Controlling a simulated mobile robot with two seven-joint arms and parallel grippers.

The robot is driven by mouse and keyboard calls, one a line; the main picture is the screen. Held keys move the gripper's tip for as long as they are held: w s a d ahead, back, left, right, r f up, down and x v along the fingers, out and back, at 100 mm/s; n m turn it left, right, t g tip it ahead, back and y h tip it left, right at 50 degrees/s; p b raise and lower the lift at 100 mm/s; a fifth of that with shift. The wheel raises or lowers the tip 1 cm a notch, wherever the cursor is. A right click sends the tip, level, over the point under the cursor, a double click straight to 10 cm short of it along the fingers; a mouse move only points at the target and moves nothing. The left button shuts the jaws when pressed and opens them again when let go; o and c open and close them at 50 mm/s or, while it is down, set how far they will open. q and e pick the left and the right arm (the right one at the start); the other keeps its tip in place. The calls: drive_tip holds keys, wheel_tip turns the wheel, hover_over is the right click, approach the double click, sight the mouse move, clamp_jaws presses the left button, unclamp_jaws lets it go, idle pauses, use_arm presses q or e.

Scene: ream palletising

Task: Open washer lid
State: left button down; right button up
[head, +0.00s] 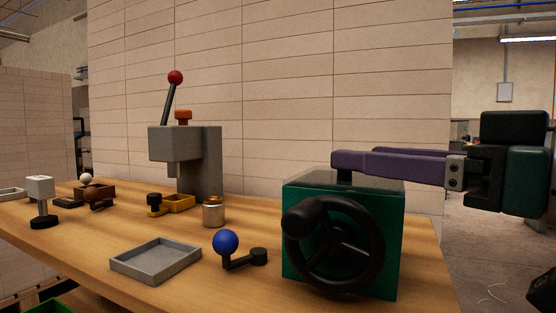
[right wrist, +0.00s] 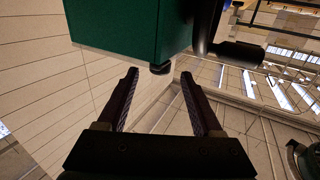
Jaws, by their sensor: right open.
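A green box (head: 300,240) with a large black handwheel (head: 375,240) on its front stands at the right of the bench. My left gripper is out of view.
A grey press (head: 205,160) with a red-balled lever stands behind the jar. A grey tray (head: 156,260) and a blue-knobbed crank (head: 226,243) lie in front. Small parts and bins are at the left. A tiled wall (head: 290,80) closes the back.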

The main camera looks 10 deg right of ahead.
sight(323, 176)
drive_tip(key=x, duration=0.7)
drive_tip(key=shift+w+a, duration=0.1)
drive_tip(key=shift+w, duration=0.1)
clamp_jaws()
idle(1.2)
